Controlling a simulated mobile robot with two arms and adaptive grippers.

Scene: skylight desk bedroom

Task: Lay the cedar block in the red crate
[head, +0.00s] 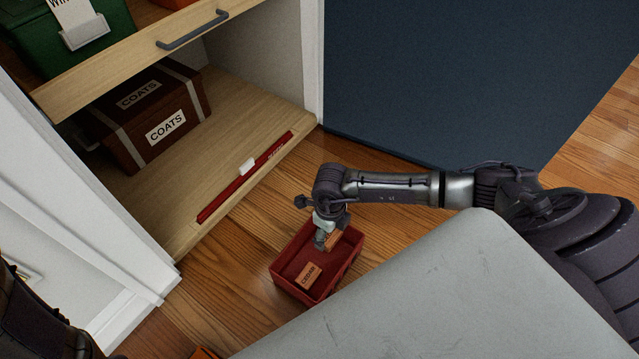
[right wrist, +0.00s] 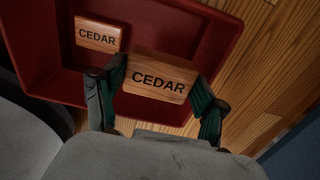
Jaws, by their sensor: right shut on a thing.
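The red crate (head: 344,270) stands on the wooden floor; its red wall also fills the upper left of the right wrist view (right wrist: 215,30). One wooden block labelled CEDAR (head: 309,274) lies flat inside the crate, and it shows in the right wrist view (right wrist: 98,36). My right gripper (head: 327,239) is shut on a second cedar block (right wrist: 158,78), its green-lined fingers against the two ends. This held block (head: 334,240) is over the far side of the crate in the head view. I cannot tell whether it touches the crate. My left gripper is not in view.
An open cabinet stands at the left, with a brown COATS box (head: 150,118) and a red strip along the shelf's front edge (head: 245,176). A green bin (head: 60,35) is above. A dark blue panel (head: 440,80) stands behind my right arm. An orange object (head: 205,353) shows at the bottom edge.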

